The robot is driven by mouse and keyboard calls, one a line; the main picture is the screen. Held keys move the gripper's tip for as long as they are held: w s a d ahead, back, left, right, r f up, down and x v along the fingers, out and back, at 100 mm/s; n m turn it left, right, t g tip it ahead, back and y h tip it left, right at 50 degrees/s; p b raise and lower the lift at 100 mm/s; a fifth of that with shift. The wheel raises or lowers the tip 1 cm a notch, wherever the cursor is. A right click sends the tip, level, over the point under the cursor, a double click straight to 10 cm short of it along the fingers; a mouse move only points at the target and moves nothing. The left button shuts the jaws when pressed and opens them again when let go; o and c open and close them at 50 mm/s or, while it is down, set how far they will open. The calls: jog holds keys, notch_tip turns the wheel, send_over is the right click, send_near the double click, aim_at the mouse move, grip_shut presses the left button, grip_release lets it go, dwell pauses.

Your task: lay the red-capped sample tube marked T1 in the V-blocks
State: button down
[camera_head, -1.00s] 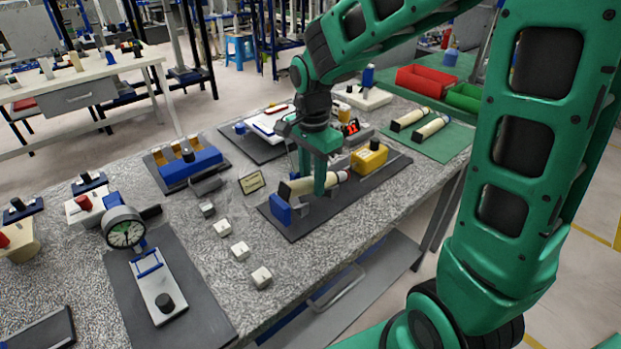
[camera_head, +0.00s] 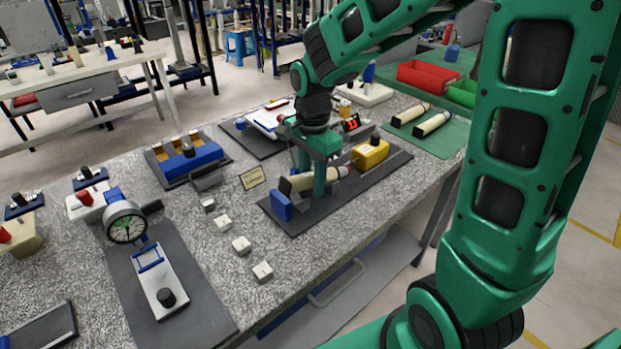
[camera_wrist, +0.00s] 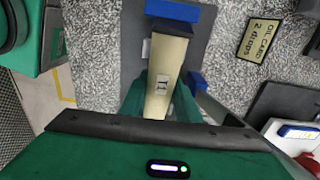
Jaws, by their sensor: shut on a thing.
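The cream sample tube (camera_head: 300,182) has a dark end at the left and a pinkish-red end at the right. It lies nearly level over the dark board (camera_head: 300,225), its dark end by the blue end plate (camera_head: 281,206). My gripper (camera_head: 319,186) is shut around the tube's middle, from above. In the wrist view the tube (camera_wrist: 158,103) runs between the fingers; its small label shows, reading like T1. The V-blocks are mostly hidden under the tube and fingers, so I cannot tell whether the tube touches them.
A yellow container (camera_head: 370,154) stands close behind on the same board. Two similar tubes (camera_head: 433,124) lie on a green mat. A dial gauge (camera_head: 126,222) stands at the left front.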

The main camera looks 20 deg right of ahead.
aim_at(313, 173)
jog(key=shift+f, duration=0.5)
jog(key=c, duration=1.3)
grip_release()
jog(key=shift+r, duration=0.15)
jog(key=shift+o, duration=0.2)
notch_tip(313, 173, up, 11)
jog(key=shift+f, duration=0.15)
